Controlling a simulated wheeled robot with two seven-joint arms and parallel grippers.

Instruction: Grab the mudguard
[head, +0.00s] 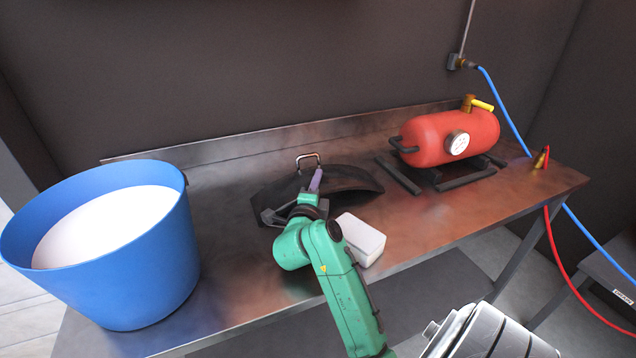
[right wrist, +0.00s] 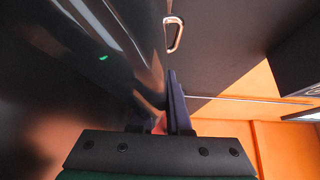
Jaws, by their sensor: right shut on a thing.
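The mudguard (head: 352,180) is a black, curved, glossy shell lying on the metal workbench in the head view. A bent metal loop (head: 308,160) stands up at its back edge; the loop also shows in the right wrist view (right wrist: 174,34). My right gripper (head: 316,182) reaches over the mudguard from the front and is shut on its edge. In the right wrist view the mudguard's dark shiny surface (right wrist: 100,50) fills the left side and runs up to the fingers (right wrist: 172,112). The exact contact is partly hidden. My left gripper is not in view.
A blue bucket (head: 150,270) with white contents stands on the bench (head: 235,300) at the left. A white block (head: 362,240) lies just right of my right arm. A red tank (head: 450,137) with a gauge sits at the back right, near blue and red hoses (head: 560,255).

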